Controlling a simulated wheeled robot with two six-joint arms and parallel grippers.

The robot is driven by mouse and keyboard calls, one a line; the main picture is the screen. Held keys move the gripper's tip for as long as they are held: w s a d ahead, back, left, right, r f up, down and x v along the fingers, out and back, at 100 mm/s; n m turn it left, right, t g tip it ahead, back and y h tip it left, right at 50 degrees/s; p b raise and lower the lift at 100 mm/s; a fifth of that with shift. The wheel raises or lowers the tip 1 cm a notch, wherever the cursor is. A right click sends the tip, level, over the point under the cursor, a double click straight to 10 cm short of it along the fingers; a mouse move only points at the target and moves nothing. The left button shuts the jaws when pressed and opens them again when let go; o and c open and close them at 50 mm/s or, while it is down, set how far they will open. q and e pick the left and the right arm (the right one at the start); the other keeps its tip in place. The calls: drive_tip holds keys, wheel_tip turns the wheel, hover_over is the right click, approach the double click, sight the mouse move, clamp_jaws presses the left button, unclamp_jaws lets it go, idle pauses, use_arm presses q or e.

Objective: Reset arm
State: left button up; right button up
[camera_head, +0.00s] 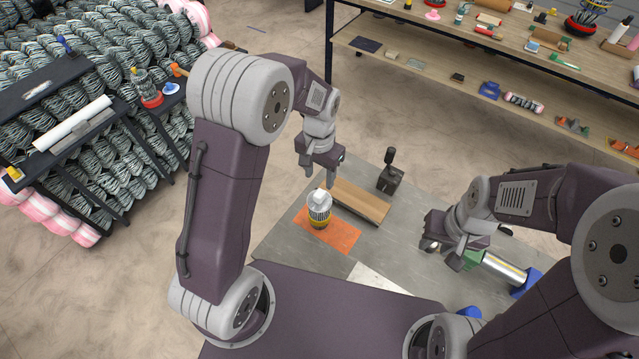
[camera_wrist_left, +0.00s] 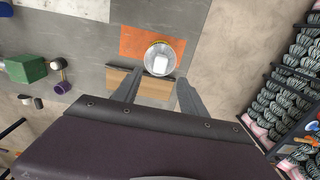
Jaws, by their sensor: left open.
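My left gripper (camera_head: 319,173) is open and empty above the table, close to a wooden board (camera_head: 358,203). In the left wrist view its two fingers (camera_wrist_left: 160,76) are spread, with nothing between them but the board's surface (camera_wrist_left: 155,88) beyond. A silver-topped, yellow-and-dark container (camera_head: 319,208) stands upright on an orange mat (camera_head: 340,238), apart from the gripper. The container also shows in the wrist view (camera_wrist_left: 160,58). My right gripper (camera_head: 442,253) is over the right side of the table, its fingers apart, near a green block (camera_head: 473,259) and a silver cylinder (camera_head: 503,269).
A small black device with a lever (camera_head: 390,178) stands at the table's far edge. A white sheet (camera_head: 378,282) lies near the front. A rack of wire coils (camera_head: 60,90) is at left; a shelf bench (camera_head: 450,45) is behind. Grey table (camera_head: 285,245) is bare beside the mat.

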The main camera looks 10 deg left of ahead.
idle(0.7)
use_arm(q)
drive_tip(key=b, duration=0.2)
drive_tip(key=a+f+b, duration=0.1)
drive_tip(key=shift+w+f+t+b, duration=0.3)
drive_tip(key=shift+w+b, duration=0.05)
drive_tip(key=shift+w, duration=0.05)
drive_tip(key=s+a+f+b, duration=0.1)
drive_tip(key=s+b, duration=0.1)
drive_tip(key=b, duration=0.1)
drive_tip(key=shift+a+f+n, duration=0.4)
drive_tip(key=s+a+f+n+b, duration=0.1)
drive_tip(key=s+f+b, duration=0.1)
drive_tip(key=s, duration=0.4)
drive_tip(key=s+a+f+n+b, duration=0.2)
drive_tip(key=s+f, duration=0.2)
drive_tip(key=s, duration=0.1)
drive_tip(key=shift+s+t, duration=0.3)
drive_tip(key=shift+s, duration=0.1)
drive_tip(key=shift+s, duration=0.1)
